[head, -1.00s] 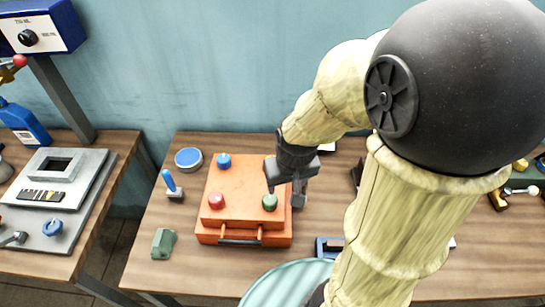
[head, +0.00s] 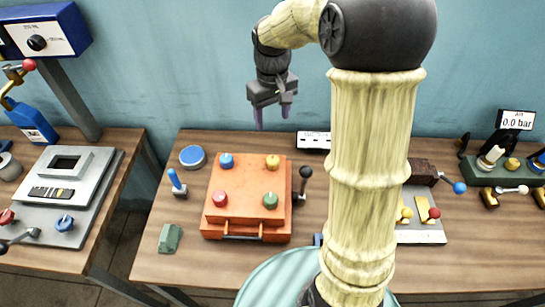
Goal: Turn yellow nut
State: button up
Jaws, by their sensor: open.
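The yellow nut (head: 272,162) sits at the back right corner of the orange box (head: 245,188) on the middle table. A blue nut (head: 226,160), a red nut (head: 220,198) and a green nut (head: 270,201) sit at its other corners. My gripper (head: 272,122) is raised above and behind the box, fingers pointing down. It is open and empty, apart from the yellow nut. In this view the nut is in plain sight.
A black-knobbed lever (head: 305,172) stands at the box's right side. A blue-handled lever (head: 176,182), a round blue-topped can (head: 192,156) and a green block (head: 170,238) lie left of it. A teal round seat (head: 275,280) is in front.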

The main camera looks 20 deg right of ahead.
aim_at(273, 159)
notch_tip(273, 159, down, 18)
jog(key=shift+r+p, duration=0.25)
jog(key=shift+p, duration=0.7)
jog(key=c, duration=1)
